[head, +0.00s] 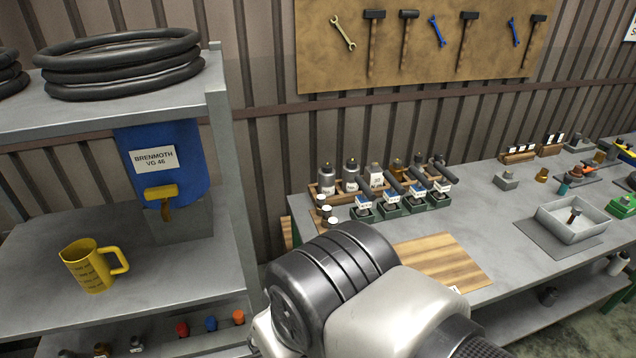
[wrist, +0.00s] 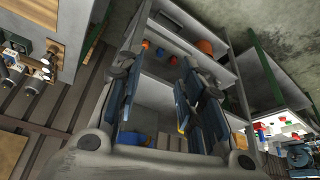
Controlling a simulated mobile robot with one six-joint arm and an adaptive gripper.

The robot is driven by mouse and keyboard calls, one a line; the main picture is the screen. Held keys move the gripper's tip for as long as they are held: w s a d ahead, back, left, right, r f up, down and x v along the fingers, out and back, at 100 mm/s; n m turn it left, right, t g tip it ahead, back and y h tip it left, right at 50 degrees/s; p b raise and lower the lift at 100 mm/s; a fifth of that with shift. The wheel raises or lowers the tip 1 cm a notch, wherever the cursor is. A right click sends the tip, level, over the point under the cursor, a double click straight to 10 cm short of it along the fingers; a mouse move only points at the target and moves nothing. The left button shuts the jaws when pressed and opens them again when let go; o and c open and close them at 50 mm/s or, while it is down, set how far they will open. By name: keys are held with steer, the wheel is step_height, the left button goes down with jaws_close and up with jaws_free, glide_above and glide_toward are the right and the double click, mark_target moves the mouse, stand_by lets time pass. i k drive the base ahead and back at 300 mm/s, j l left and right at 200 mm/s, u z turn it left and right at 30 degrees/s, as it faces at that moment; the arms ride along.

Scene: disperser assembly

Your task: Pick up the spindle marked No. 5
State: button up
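I cannot make out a No. 5 mark on anything in either view. In the head view, wooden racks (head: 519,156) with small white labels stand at the back of the bench, too small to read. Nearer, a row of dark-handled items with blue-and-white fronts (head: 417,190) sits in green bases. I cannot tell which thing is the spindle. My gripper (wrist: 160,68) shows in the wrist view with its two fingers apart and nothing between them. It faces a grey shelf unit, away from the bench top. In the head view my arm hides the gripper.
The bench (head: 470,215) holds bottles (head: 351,175), a wooden board (head: 440,262) and a grey tray (head: 570,222). A shelf unit (head: 218,105) at left holds hoses (head: 120,65), a blue drum (head: 165,145) and a yellow jug (head: 92,268). The bench between board and tray is clear.

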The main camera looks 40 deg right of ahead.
mark_target(332, 221)
steer(key=i+j+z, duration=0.1)
steer(key=z, duration=0.35)
steer(key=i+j+z, duration=0.2)
steer(key=z, duration=0.2)
steer(key=i+j+z, duration=0.25)
steer(key=z, duration=0.2)
steer(key=i+j+z, duration=0.15)
steer(key=j+z, duration=0.25)
steer(key=l, duration=0.1)
